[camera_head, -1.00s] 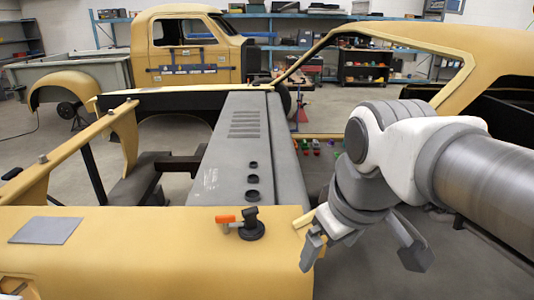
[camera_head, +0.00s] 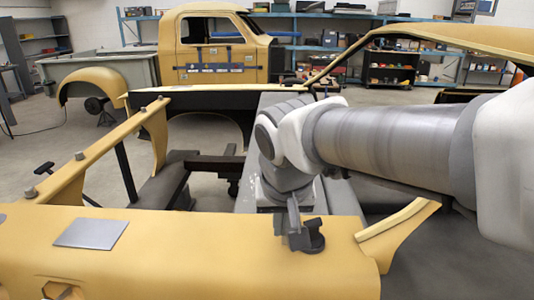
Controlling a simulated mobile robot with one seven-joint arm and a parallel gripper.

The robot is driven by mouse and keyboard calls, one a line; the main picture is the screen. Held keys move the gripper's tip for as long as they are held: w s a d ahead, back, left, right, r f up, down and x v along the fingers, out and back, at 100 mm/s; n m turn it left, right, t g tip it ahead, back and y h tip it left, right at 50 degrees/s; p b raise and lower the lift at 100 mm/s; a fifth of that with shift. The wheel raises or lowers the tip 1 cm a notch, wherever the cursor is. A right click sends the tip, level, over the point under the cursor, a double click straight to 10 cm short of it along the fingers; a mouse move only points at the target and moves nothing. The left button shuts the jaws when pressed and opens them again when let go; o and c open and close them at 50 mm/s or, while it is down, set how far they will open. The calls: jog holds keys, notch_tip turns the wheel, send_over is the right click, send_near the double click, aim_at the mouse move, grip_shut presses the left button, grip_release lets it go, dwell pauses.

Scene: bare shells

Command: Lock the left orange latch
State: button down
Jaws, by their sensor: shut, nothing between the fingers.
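The latch (camera_head: 312,240) has a dark round base on the yellow front panel (camera_head: 200,255), right of the panel's middle. Its orange handle does not show now; my gripper stands in front of or over that spot. My gripper (camera_head: 293,222) points down at the latch from above, its fingers close together and empty. The fingertips overlap the latch in the picture; I cannot tell whether they touch it.
A grey plate (camera_head: 91,233) lies on the panel at the left. A yellow bar (camera_head: 398,220) stands at the panel's right end. Behind the panel are an open frame bay and a yellow truck (camera_head: 210,45). Concrete floor shows at the left.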

jog(key=x, duration=1)
jog(key=shift+a+f+b, duration=0.15)
jog(key=shift+b, duration=0.2)
jog(key=shift+w+p, duration=0.3)
jog(key=shift+w, duration=0.95)
jog(key=shift+w+a, duration=0.1)
jog(key=shift+w, duration=0.75)
jog(key=shift+w, duration=0.1)
jog(key=shift+w+a, duration=0.1)
jog(key=shift+w, duration=0.3)
jog(key=shift+r, duration=0.25)
